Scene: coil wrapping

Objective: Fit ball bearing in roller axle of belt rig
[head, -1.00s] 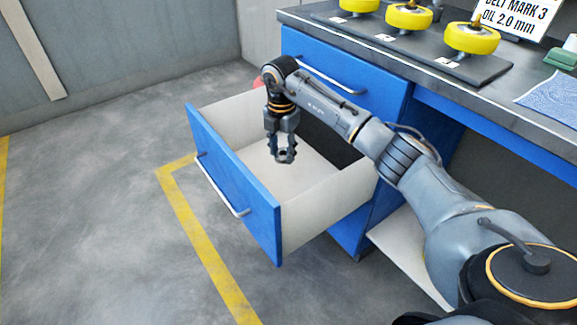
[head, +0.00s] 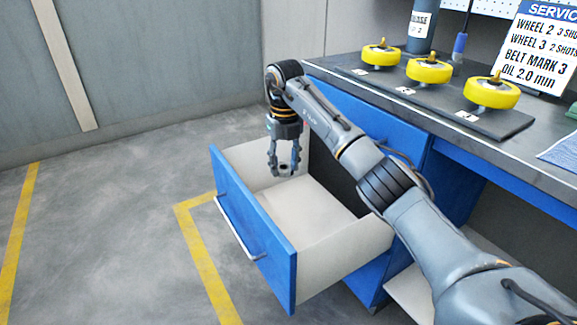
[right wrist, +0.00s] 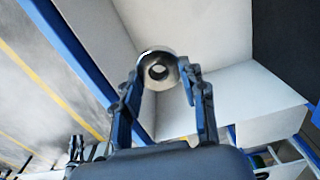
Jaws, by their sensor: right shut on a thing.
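The ball bearing (right wrist: 160,70) is a shiny metal ring with a dark central hole, between the fingertips of my right gripper in the right wrist view. My right gripper (head: 284,168) is shut on it, over the open drawer in the head view. There the bearing is small and hard to make out between the fingers. The right gripper's fingers (right wrist: 160,85) show on both sides of the ring in the right wrist view. My left gripper, the belt rig and its roller axle are not in view.
The blue drawer (head: 252,228) is pulled out below the gripper, and its visible floor is bare. The workbench (head: 345,78) carries several yellow wheels (head: 429,71) on a dark board, a dark cylinder (head: 420,30) and a service sign (head: 545,45). Open floor lies left.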

